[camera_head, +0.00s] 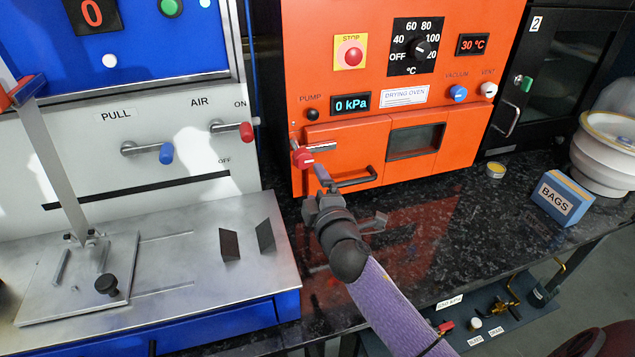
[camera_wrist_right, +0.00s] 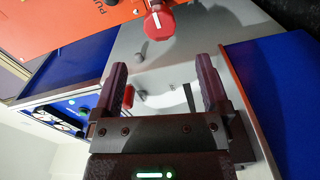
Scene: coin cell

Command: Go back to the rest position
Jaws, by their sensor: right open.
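My right gripper (camera_head: 322,178) is in front of the orange drying oven (camera_head: 345,175), close to the red knob (camera_head: 303,157) at the left of its closed door. In the right wrist view the two fingers of the right gripper (camera_wrist_right: 163,75) are apart with nothing between them. The red knob (camera_wrist_right: 160,22) shows there just beyond the fingertips, and a gap seems to separate them. My left gripper is not in view.
A blue and grey machine (camera_head: 115,120) with a metal plate (camera_head: 185,225) stands at the left. A BAGS box (camera_head: 562,198), a small yellow-rimmed cup (camera_head: 495,170) and a white round vessel (camera_head: 605,155) are at the right. The black counter (camera_head: 450,225) in front of the oven is mostly clear.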

